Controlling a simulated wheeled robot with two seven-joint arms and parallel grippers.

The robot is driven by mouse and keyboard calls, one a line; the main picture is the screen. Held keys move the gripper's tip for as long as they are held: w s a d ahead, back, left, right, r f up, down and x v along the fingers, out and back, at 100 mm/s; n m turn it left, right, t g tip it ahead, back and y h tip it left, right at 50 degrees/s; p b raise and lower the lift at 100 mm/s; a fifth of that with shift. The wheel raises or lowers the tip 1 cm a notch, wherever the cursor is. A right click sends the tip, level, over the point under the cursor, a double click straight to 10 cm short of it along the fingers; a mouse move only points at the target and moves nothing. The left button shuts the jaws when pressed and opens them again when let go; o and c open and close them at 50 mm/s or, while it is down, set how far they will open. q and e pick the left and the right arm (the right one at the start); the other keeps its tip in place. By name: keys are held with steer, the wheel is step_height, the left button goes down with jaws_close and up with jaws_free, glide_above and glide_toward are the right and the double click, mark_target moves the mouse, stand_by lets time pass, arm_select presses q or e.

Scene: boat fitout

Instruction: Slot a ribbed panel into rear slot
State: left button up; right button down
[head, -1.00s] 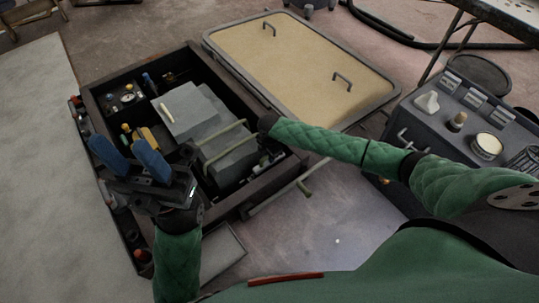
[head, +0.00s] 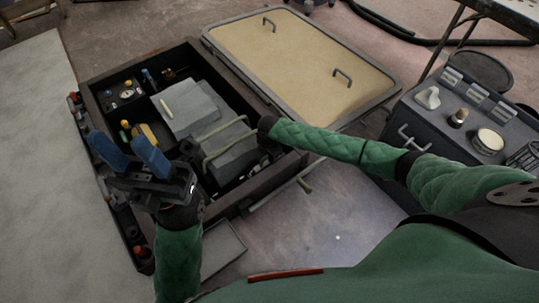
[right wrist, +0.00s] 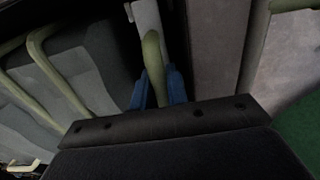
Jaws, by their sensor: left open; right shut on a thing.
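The dark open-topped box (head: 98,76) holds grey slab-like pieces (head: 188,106) with olive bar handles (head: 226,141) on them. I cannot tell which is the ribbed panel, and no ribs or rear slot show clearly. My right gripper (right wrist: 157,88) is shut on an olive bar (right wrist: 153,55), which stands between its blue fingers in the right wrist view. In the head view that gripper is hidden at the box's right side. My left gripper (head: 127,150) is open and empty, with blue fingers raised over the box's near left side.
A framed tan board (head: 300,55) with two handles lies behind the box. A dark cabinet (head: 425,125) with small items on top stands at the right. A pale surface (head: 45,170) runs along the left. Small parts fill the box's left compartments.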

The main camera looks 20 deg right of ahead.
steer(key=shift+f, duration=0.65)
steer(key=c, duration=1.3)
jaws_free()
step_height(320, 180, up, 6)
steer(key=shift+r+p, duration=0.15)
steer(key=shift+p, duration=0.85)
steer(key=shift+r, duration=0.75)
